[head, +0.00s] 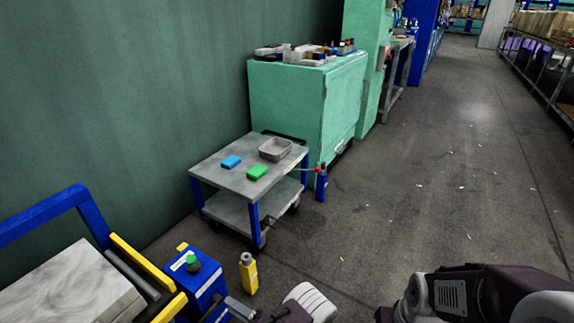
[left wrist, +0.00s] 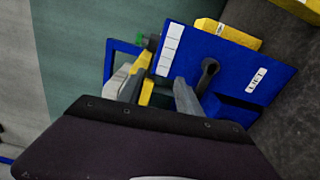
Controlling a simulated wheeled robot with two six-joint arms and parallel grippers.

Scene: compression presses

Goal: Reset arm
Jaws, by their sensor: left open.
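My left gripper (head: 232,307) is at the bottom of the head view, beside a blue control box (head: 203,284) with a green button (head: 193,263) on top. In the left wrist view the gripper (left wrist: 160,88) has its two fingers apart with nothing seen between them. A blue panel (left wrist: 228,62) with white labels and a black knob (left wrist: 209,67) lies just beyond the fingers. I cannot tell if they touch it. My right arm (head: 480,295) shows at the lower right of the head view; its gripper is not seen.
A blue and yellow press frame (head: 45,215) is at the lower left. Open floor lies right.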

